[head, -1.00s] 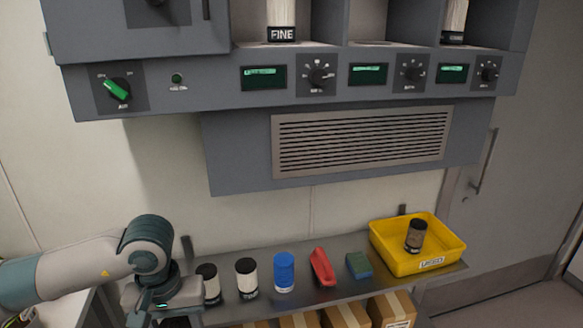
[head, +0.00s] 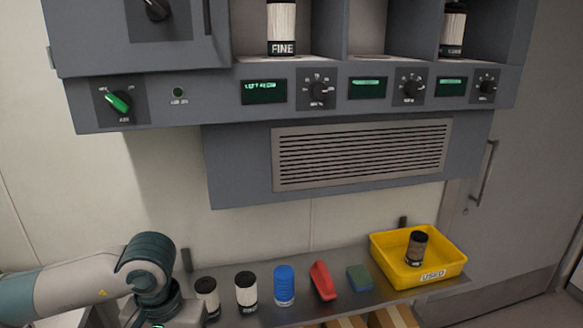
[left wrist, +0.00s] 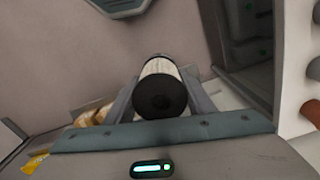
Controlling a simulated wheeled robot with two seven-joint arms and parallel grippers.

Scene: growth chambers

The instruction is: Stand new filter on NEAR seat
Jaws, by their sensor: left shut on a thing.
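My left gripper (left wrist: 163,80) is shut on a filter (left wrist: 160,95) with a pale body and a black end cap, seen end-on in the left wrist view. In the head view my left arm enters at lower left; its fingers and the held filter are out of sight. A white filter marked FINE (head: 282,28) stands in the cabinet's left bay. Another filter (head: 453,30) stands in the right bay. The middle bay (head: 367,50) shows no filter in its visible part. I cannot tell which is the NEAR seat. My right gripper is not in view.
The metal shelf (head: 335,305) holds two black-and-white filters (head: 207,295) (head: 246,290), a blue can (head: 284,285), a red object (head: 322,281) and a blue-green block (head: 360,278). Cardboard boxes (head: 395,317) sit below.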

